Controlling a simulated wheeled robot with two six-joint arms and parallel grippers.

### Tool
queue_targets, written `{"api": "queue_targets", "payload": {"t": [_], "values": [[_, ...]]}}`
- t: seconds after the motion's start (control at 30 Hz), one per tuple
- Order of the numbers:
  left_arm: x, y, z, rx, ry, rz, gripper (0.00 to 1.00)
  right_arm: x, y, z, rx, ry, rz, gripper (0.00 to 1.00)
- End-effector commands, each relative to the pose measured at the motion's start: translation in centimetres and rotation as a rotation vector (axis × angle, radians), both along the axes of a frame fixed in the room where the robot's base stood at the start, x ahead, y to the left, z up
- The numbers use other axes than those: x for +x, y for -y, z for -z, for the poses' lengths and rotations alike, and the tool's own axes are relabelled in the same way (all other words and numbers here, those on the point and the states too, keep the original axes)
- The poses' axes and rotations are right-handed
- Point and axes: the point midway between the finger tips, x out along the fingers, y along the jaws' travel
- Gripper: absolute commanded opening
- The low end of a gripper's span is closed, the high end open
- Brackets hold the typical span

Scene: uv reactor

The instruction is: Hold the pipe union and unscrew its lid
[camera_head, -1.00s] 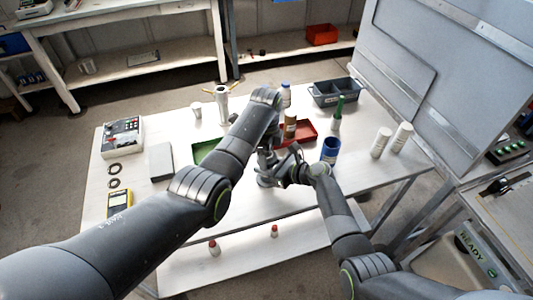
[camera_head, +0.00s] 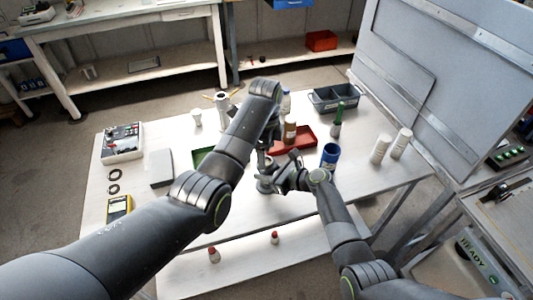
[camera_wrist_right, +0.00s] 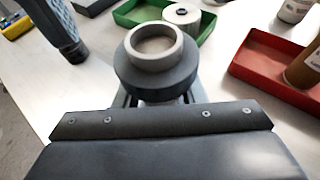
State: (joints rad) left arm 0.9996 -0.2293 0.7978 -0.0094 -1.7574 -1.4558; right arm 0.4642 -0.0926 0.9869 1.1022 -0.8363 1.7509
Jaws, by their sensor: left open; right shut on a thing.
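The pipe union (camera_wrist_right: 155,60) stands upright in the right wrist view, a dark grey collar with a lighter grey open ring on top. My right gripper (camera_wrist_right: 152,100) is shut on its lower part; the fingertips are mostly hidden under the collar. In the head view the union (camera_head: 265,187) is small and partly hidden by my arms. My left gripper (camera_head: 264,158) points down above it, open; its fingers are hard to make out. A dark piece at the upper left of the wrist view seems to be one of them. A pale ribbed round part (camera_wrist_right: 182,18) lies in the green tray (camera_wrist_right: 205,28).
The green tray (camera_head: 203,156) is behind and left of the union, the red tray (camera_head: 305,136) behind and right. A blue cup (camera_head: 330,156) stands close to my right wrist.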

Motion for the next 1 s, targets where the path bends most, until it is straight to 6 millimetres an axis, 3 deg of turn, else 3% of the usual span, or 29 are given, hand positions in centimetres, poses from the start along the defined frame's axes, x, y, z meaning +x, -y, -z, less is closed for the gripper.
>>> {"api": "queue_targets", "payload": {"t": [0.17,0.7,1.0], "values": [[0.1,0.0,-0.4,-0.002,0.003,0.087,0.73,0.0,0.0,-0.1,0.001,0.002,0.000,0.00],[0.1,-0.1,-3.5,-0.008,0.011,0.837,0.73,0.0,0.0,-0.1,0.001,0.002,0.000,0.00],[0.0,-0.1,-3.4,-0.010,0.009,0.976,0.73,0.0,0.0,-0.1,0.001,0.002,0.000,0.00]]}}
